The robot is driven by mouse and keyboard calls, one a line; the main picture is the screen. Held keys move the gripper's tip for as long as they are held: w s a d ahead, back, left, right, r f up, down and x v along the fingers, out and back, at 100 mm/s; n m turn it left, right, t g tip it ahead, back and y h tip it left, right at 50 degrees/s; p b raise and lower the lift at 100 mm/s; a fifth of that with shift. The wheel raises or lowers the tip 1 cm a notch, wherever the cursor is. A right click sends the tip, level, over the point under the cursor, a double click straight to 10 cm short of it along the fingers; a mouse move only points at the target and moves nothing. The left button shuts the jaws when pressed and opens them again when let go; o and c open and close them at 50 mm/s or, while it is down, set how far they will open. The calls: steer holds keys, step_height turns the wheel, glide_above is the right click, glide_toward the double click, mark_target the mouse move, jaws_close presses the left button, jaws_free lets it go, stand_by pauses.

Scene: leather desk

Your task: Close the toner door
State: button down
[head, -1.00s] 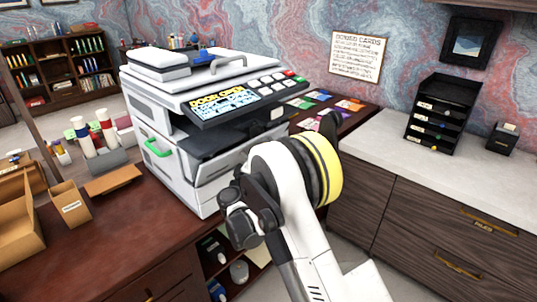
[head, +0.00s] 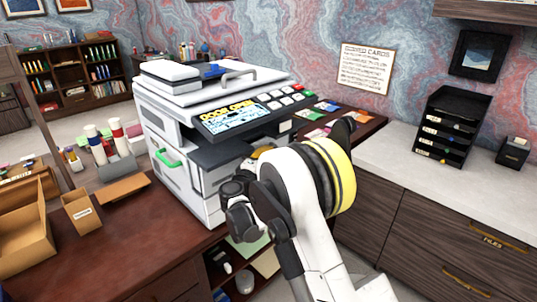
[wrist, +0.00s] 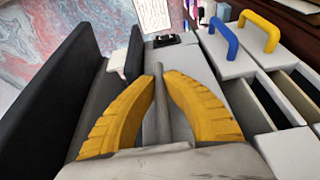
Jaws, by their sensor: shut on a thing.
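The white copier (head: 180,130) stands on the desk, and its display (head: 228,112) reads "DOOR OPEN". In the wrist view the two yellow fingers of my gripper (wrist: 162,80) are closed on a thin upright grey bar (wrist: 161,105). The bar looks like a handle, but I cannot tell for sure that it belongs to the toner door. A blue handle (wrist: 224,40) and a yellow handle (wrist: 260,30) stand on grey blocks to the right of the fingers. In the head view my arm hides most of the gripper and the copier front there.
A dark panel (wrist: 65,85) rises close to the left of my fingers. The copier has a green handle (head: 168,158) on its left part. A rack of bottles (head: 115,160) and cardboard boxes (head: 82,212) stand left of it. The pale counter (head: 400,170) has bare room at right.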

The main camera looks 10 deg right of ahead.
steer(key=c, duration=1.4)
jaws_free()
steer(key=v, duration=1.2)
